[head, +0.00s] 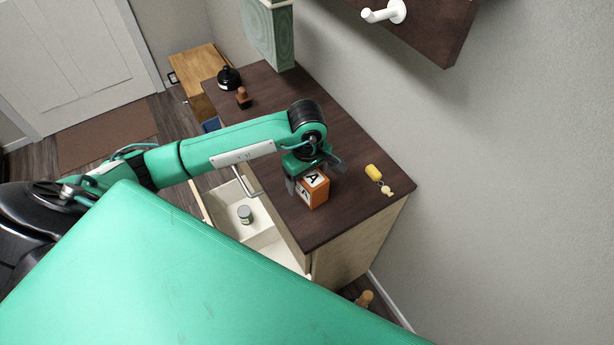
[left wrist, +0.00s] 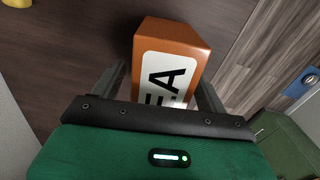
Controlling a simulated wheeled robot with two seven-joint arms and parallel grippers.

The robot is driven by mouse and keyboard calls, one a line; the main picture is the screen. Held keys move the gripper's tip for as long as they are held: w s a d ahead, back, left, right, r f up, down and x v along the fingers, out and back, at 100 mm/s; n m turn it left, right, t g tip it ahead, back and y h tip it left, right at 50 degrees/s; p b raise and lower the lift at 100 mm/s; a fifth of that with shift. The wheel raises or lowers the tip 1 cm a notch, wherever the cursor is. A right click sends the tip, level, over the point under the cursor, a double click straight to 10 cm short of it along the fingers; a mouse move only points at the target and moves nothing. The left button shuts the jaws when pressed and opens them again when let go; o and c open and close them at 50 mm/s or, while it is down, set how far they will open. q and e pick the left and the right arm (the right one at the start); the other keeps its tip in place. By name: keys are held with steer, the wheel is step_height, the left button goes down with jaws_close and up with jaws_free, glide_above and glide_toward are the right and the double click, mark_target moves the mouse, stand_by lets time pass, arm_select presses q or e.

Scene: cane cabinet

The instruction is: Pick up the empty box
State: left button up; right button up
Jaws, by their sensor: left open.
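An orange box (head: 314,191) with a white label and black letters stands on the dark cabinet top, near its front edge. My left gripper (head: 310,180) is over the box, its jaws open. In the left wrist view the box (left wrist: 170,45) lies between the two fingers of the left gripper (left wrist: 160,95), one on each side. Its lower part is hidden behind the gripper body there. I cannot tell whether the fingers touch it. My right gripper is not in view.
The dark cabinet top (head: 345,215) also holds a yellow item (head: 373,171), a small tan figure (head: 387,190), a black pot (head: 229,78) and a brown stamp-like object (head: 243,98). An open drawer (head: 266,237) below holds a can (head: 245,214). A dark shelf (head: 430,25) hangs above.

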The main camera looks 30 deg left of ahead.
arm_select(q)
steer(key=shift+f, duration=0.65)
steer(key=c, duration=1)
steer(key=shift+c, duration=0.2)
steer(key=shift+r, duration=0.55)
step_height(320, 180, up, 19)
steer(key=b, duration=0.3)
steer(key=shift+f, duration=0.1)
